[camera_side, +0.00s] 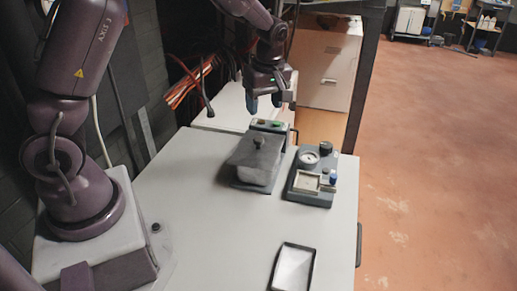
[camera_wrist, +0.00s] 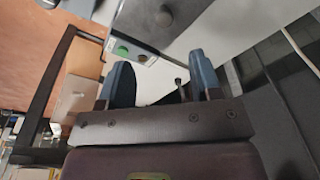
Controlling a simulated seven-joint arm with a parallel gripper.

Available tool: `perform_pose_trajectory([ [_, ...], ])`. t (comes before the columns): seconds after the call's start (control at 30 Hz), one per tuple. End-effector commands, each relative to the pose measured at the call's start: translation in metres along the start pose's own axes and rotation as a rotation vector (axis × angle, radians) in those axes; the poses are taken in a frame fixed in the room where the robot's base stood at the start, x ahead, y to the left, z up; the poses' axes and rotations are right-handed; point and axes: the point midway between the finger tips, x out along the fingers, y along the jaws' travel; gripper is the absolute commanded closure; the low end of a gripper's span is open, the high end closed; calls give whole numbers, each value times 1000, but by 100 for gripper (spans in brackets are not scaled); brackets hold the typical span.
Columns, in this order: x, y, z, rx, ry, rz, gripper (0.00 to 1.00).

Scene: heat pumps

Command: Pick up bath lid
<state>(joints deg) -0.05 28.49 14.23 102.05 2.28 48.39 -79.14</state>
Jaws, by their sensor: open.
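The bath lid (camera_side: 256,153) is a dark grey sloped cover with a round knob (camera_side: 259,141) on top. It sits on the bath (camera_side: 258,175), a grey box in the middle of the white table. In the wrist view the lid (camera_wrist: 188,12) shows at the top edge with its dark knob (camera_wrist: 163,19). My gripper (camera_side: 268,103) is above and behind the lid, apart from it. In the wrist view its two blue fingers (camera_wrist: 162,76) stand wide apart with nothing between them.
A control box (camera_side: 270,125) with a green button is at the bath's back edge. A grey station (camera_side: 311,177) with a round dial and small bottles stands right of the bath. A black-rimmed white tray (camera_side: 293,268) lies at the front. The table (camera_side: 205,225) is clear left and front.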

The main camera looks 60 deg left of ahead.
Motion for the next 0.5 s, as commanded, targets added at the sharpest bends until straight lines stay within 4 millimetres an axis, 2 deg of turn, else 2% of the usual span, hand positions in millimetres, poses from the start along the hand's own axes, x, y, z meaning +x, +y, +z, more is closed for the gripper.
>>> perform_pose_trajectory([
  [0.1, 24, -2, 0, -1, -2, -7, 41],
  [0.3, 58, -1, 0, 1, -1, -4, 41],
  [0.5, 71, -1, 0, 2, -1, -1, 41],
])
